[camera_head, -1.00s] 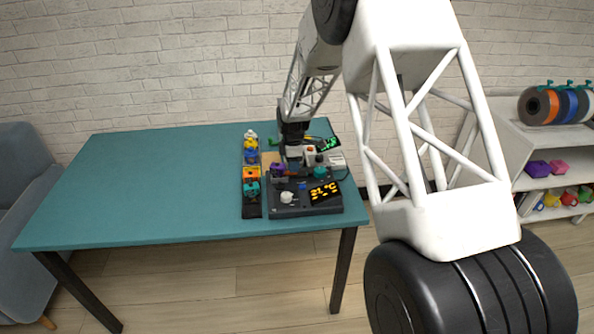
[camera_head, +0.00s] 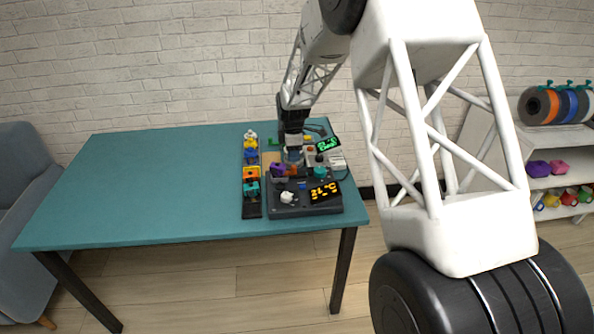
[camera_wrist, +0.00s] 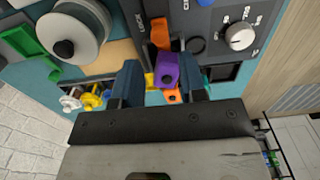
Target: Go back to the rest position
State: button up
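The purple part also shows in the head view (camera_head: 278,170), at the panel's back left. I see nothing held between the fingers.
The panel (camera_head: 305,208) has a knob and a yellow display. A dark rack (camera_head: 251,210) of coloured parts stands at its left. A grey spool (camera_wrist: 75,36) and a green-lit meter (camera_head: 327,145) are close by. The left of the teal table (camera_head: 150,190) is clear.

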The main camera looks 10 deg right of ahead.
dwell(0.3)
jog(key=shift+s+d+r, duration=0.1)
jog(key=shift+s+r, duration=0.15)
jog(key=shift+r, duration=0.2)
jog(key=s+d+r+m+t, duration=0.1)
jog(key=s+d+r+m, duration=0.3)
jog(key=s+r, duration=0.7)
jog(key=s+d+r+m, duration=0.2)
jog(key=s+r+m, duration=0.3)
jog(key=s+r, duration=0.65)
jog(key=s+d+m+t, duration=0.1)
jog(key=s+m, duration=0.8)
jog(key=s, duration=2)
jog(key=shift+s+d+t, duration=0.25)
jog(key=shift+d+t, duration=0.05)
jog(key=shift+d, duration=0.5)
jog(key=shift+o, duration=0.3)
